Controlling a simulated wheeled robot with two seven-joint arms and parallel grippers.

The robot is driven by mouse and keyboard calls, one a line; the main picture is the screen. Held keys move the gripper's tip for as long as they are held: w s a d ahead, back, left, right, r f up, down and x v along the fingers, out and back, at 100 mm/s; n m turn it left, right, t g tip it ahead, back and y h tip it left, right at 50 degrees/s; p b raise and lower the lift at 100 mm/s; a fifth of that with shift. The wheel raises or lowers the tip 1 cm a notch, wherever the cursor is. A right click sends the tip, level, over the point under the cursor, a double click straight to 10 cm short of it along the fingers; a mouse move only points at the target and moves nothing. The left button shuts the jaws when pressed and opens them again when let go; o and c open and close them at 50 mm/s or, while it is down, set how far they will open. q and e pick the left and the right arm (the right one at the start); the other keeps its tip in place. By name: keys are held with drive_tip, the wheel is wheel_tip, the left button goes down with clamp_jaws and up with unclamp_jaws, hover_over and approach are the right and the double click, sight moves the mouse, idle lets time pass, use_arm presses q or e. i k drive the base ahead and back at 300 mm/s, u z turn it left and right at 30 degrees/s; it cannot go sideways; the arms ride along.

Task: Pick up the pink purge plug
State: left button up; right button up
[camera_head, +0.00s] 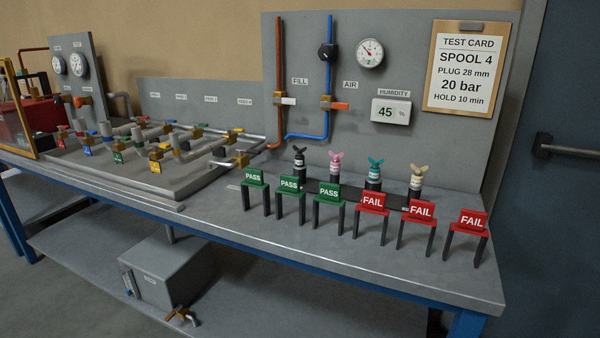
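The pink purge plug (335,167) stands upright in a row of plugs on a dark strip toward the back of the bench (400,277). It has a pink winged top. A black plug (300,165) stands to its left, and a teal plug (374,174) and a cream plug (417,181) stand to its right. Green PASS tags and red FAIL tags stand in front of the row and hide part of the plugs' lower ends. Neither of my grippers shows in the head view.
PASS tags (289,184) and FAIL tags (420,210) on dark legs line the front of the plugs. Pipe spools with valves (155,155) fill the left of the bench. A grey panel (440,140) rises behind. The bench's front strip is clear.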

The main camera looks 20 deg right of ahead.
sight(335, 166)
drive_tip(key=u, duration=1.05)
drive_tip(key=i, duration=0.85)
drive_tip(key=z, duration=0.95)
